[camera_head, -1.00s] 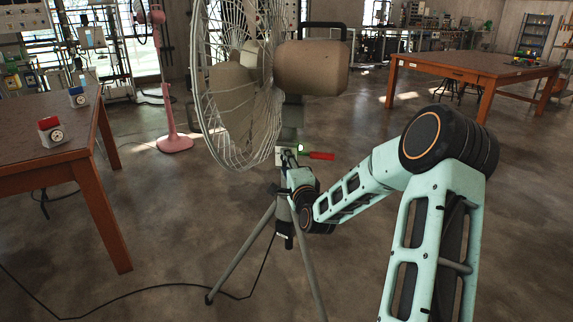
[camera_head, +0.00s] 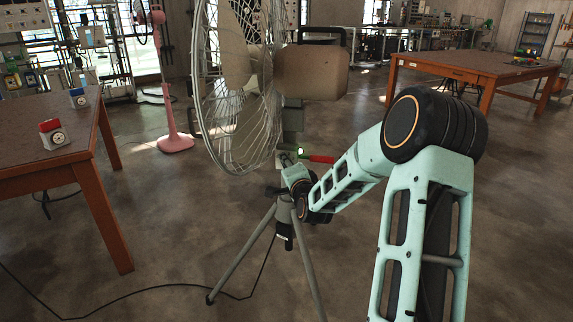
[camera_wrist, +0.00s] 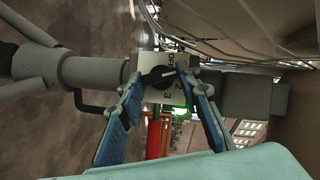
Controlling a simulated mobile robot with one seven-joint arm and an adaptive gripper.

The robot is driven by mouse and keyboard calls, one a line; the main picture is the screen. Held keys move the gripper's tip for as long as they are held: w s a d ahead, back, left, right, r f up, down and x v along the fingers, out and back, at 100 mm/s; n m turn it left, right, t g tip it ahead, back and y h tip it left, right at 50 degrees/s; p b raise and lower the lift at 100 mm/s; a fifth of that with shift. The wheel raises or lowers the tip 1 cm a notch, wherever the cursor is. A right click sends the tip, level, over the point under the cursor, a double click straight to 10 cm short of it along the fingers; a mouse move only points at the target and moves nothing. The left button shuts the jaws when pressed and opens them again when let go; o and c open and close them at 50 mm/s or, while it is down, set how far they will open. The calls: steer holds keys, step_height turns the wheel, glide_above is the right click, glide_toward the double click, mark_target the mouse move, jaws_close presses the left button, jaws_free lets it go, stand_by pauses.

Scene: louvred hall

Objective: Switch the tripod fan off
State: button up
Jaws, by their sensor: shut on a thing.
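The tripod fan (camera_head: 312,72) stands in the middle of the head view, its wire cage to the left and beige motor housing to the right. Its grey switch box (camera_wrist: 143,67) shows in the wrist view, with OFF, 2 and 3 marked around a black rotary knob (camera_wrist: 157,76). My gripper (camera_wrist: 160,78) has its blue fingers closed on this knob. Which mark the knob points at is unclear. In the head view my arm reaches to the fan's stand, and the fingers are mostly hidden. A green light (camera_head: 300,150) glows by the stand.
A red handle (camera_head: 321,159) sticks out to the right of the stand. Brown tables stand at left (camera_head: 60,165) and back right (camera_head: 465,65). A pink pedestal fan (camera_head: 172,120) stands behind. A black cable (camera_head: 140,290) lies on the floor around the tripod legs.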

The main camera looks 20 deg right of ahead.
steer(key=shift+a+r+n+g, duration=0.1)
steer(key=shift+n+g, duration=0.4)
steer(key=shift+n, duration=0.3)
steer(key=shift+h, duration=0.3)
steer(key=o, duration=1.2)
steer(key=shift+c, duration=0.2)
steer(key=shift+s, duration=0.1)
steer(key=v, duration=1.2)
steer(key=shift+p, duration=0.3)
